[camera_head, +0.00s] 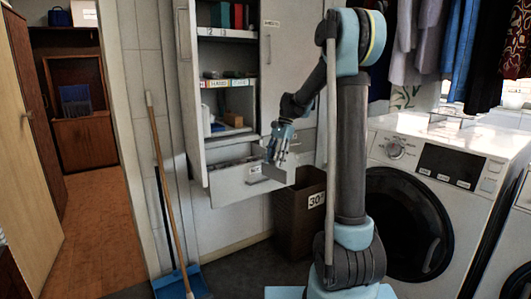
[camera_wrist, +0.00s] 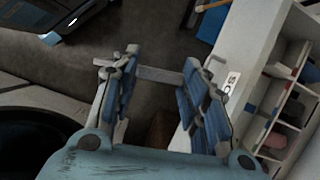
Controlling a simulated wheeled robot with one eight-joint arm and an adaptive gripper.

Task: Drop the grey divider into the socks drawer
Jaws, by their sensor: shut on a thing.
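My gripper (camera_head: 277,156) is over the open drawer of the wall cabinet. In the wrist view its blue-padded fingers (camera_wrist: 163,90) stand apart with a thin grey bar, the grey divider (camera_wrist: 152,74), between them. The divider looks held above or beside the drawer; its exact height is hard to tell. The open drawer (camera_head: 232,190) has a pale front with a small label. In the wrist view the drawer (camera_wrist: 222,72) lies to the right of the fingers, with a partly readable label. Its inside shows white partitions and small coloured items, probably socks.
A dark bin (camera_head: 297,215) marked 30 stands below and right of the drawer. A washing machine (camera_head: 405,200) is at the right. A broom (camera_head: 168,185) and blue dustpan (camera_head: 182,284) are at the left. Cabinet shelves (camera_head: 228,90) are above the drawer.

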